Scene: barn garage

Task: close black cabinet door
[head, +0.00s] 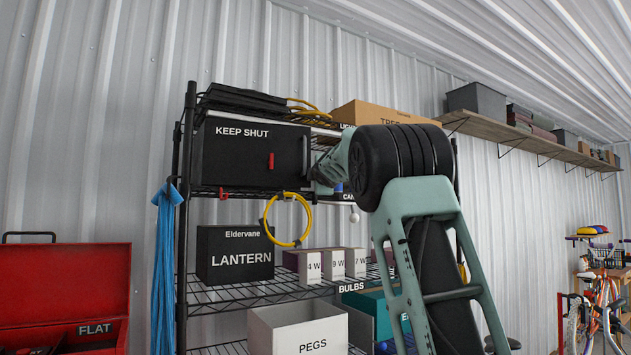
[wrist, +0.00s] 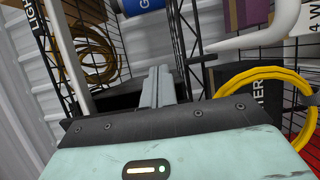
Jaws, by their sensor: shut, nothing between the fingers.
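The black cabinet (head: 230,170) marked KEEP SHUT sits on the upper part of a black wire rack in the head view. Its front shows a red tab (head: 271,161) and a dark upright handle (head: 305,155) at the right edge. I cannot tell whether the door is flush or slightly ajar. My gripper is beside the cabinet's right edge, partly hidden by my arm in the head view. In the wrist view my gripper (wrist: 158,86) is shut and empty, with its fingers in front of a dark surface that I cannot identify for certain. Contact with the door cannot be told.
A yellow cable loop (head: 287,240) hangs below the cabinet and also shows in the wrist view (wrist: 262,74). A LANTERN box (head: 235,254) and bulb boxes (head: 334,264) stand on the shelf below.

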